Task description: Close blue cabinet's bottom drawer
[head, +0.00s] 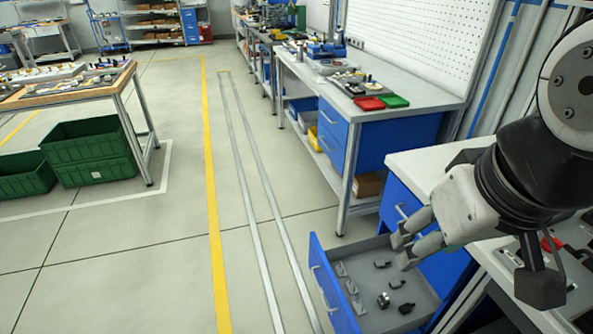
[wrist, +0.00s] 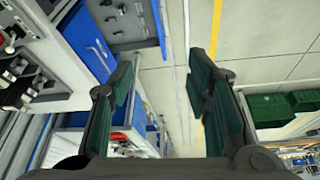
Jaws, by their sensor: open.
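The blue cabinet (head: 399,201) stands at the right in the head view, under a light worktop. Its bottom drawer (head: 326,291) is pulled out to the left, with a blue front, a pale bar handle and a grey inside. Several small dark parts lie in it. In the wrist view the open drawer (wrist: 120,45) shows at the upper left. My gripper (head: 403,252) is in front of the cabinet and appears above the open drawer in the head view. In the wrist view its two fingers (wrist: 165,85) are spread with nothing between them. I cannot tell its exact height over the drawer.
A workbench (head: 425,96) with another blue drawer unit stands behind the cabinet. Green crates (head: 92,140) sit under a parts table at the left. The floor left of the drawer is clear, with a yellow line (head: 213,200) and metal rails (head: 262,240).

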